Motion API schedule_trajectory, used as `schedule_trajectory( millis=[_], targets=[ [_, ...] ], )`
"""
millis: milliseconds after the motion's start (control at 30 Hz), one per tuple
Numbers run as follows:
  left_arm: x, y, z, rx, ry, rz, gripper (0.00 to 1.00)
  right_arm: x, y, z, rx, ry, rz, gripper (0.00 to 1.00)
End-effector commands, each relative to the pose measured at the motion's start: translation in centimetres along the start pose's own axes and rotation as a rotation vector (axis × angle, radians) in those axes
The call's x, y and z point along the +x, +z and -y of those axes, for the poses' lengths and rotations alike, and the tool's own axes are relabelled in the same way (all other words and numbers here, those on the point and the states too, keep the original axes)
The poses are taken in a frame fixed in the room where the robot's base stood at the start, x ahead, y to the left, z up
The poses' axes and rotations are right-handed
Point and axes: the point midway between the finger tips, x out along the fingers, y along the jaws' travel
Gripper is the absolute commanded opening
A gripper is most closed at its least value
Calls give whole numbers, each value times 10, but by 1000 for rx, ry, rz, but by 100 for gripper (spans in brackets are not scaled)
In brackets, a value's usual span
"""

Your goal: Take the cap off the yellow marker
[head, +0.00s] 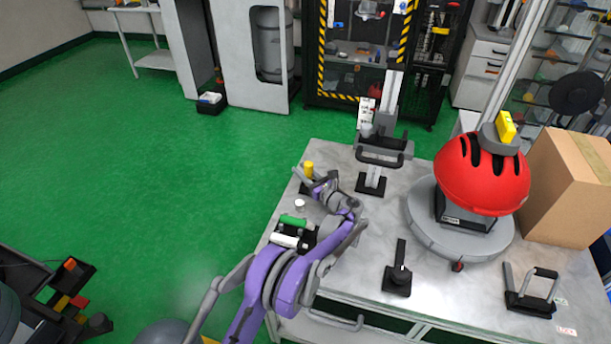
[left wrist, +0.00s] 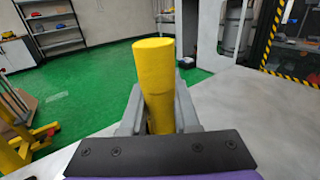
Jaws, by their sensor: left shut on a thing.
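The yellow marker (head: 309,169) stands upright near the table's left edge in the head view, with a dark base or holder (head: 306,187) just below it. In the left wrist view the yellow cylinder (left wrist: 155,75) rises between the grey fingers, tilted slightly. My left gripper (head: 310,180) is shut on it, and the fingers (left wrist: 158,115) touch its sides. The lower part is hidden by the gripper, and I cannot tell the cap from the body. My right gripper is not in view.
A red helmet (head: 482,172) on a round grey stand, a cardboard box (head: 566,190) and black-based fixtures (head: 398,280) occupy the table (head: 455,300).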

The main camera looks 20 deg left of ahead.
Motion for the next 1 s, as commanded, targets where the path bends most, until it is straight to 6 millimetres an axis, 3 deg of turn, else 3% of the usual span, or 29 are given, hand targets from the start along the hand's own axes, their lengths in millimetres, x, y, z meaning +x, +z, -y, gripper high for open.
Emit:
schedule_trajectory(
  millis=[533,900,933,1000],
  targets=[
    [0,90,0,0,0,0,0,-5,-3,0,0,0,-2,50],
    [0,99,0,0,0,0,0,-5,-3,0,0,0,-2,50],
    [0,99,0,0,0,0,26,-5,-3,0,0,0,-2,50],
    [0,99,0,0,0,0,13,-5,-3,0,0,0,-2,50]
  ],
)
